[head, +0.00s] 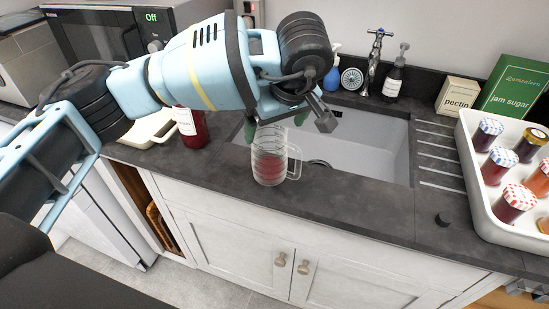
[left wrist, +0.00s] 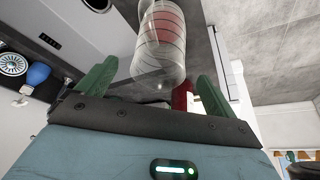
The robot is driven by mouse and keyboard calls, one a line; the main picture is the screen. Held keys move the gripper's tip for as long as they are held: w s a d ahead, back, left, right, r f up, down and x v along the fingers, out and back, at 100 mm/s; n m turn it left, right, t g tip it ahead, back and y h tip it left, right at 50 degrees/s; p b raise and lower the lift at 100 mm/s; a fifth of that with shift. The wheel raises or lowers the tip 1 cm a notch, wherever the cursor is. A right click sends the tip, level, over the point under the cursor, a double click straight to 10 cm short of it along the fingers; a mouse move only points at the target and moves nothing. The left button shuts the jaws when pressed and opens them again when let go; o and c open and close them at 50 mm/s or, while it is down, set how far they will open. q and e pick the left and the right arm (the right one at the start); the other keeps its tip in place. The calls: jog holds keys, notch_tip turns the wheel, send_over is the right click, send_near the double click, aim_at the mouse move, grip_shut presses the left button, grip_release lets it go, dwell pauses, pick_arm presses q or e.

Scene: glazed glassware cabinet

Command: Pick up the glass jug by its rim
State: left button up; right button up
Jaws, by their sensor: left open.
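The glass jug (head: 270,167) stands upright on the dark worktop at the sink's front edge. It is clear, with ring lines and something red showing in its lower part; its handle points right in the head view. My left gripper (head: 276,122) is just above the jug's rim, pointing down. In the left wrist view its two green fingers (left wrist: 153,82) are spread apart, with the jug (left wrist: 160,45) showing beyond the gap between them. Nothing is held. The gripper's body partly hides the space behind the rim. My right gripper is not in view.
The sink (head: 365,145) lies right behind the jug. A red labelled bottle (head: 192,128) stands to its left. The worktop between is clear.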

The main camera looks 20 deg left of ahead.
aim_at(272, 132)
pick_arm(q)
jog(key=x, duration=0.4)
jog(key=c, duration=1.6)
jog(key=shift+w+r, duration=0.1)
jog(key=shift+r, duration=0.15)
